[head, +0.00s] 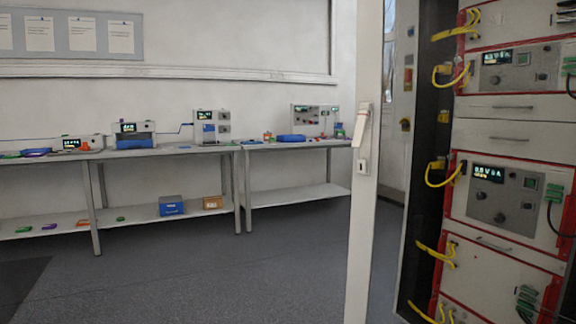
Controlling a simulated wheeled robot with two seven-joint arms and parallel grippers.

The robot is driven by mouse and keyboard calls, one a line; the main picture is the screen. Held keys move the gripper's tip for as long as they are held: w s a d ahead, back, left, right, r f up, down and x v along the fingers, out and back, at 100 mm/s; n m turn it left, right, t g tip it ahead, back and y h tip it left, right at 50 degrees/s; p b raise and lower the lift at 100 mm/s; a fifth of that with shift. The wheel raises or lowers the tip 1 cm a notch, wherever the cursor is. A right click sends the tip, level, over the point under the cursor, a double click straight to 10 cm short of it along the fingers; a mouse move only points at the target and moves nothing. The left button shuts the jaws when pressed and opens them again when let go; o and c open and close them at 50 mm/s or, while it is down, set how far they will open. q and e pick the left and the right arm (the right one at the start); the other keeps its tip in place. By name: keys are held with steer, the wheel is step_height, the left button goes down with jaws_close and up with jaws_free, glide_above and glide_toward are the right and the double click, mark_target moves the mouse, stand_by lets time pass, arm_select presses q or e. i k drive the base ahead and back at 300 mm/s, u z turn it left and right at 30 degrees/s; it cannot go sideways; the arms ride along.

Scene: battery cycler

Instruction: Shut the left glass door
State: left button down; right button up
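The left glass door (365,220) stands open at the left side of the cycler cabinet, seen nearly edge-on. Its pale frame runs from the top of the view to the bottom. A white lever handle (362,127) with a lock plate (363,166) below it sits on the frame. Glass shows to the right of the frame, between it and the cabinet. Neither of my grippers shows in the head view.
The battery cycler cabinet (503,107) fills the right side, with red-edged modules and yellow cables at its left edge. Grey benches (190,150) with instruments line the back wall. The dark floor (250,275) left of the door is clear.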

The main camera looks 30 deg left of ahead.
mark_target(371, 19)
steer(key=u, duration=0.35)
steer(key=i, duration=1.3)
steer(key=z, duration=0.9)
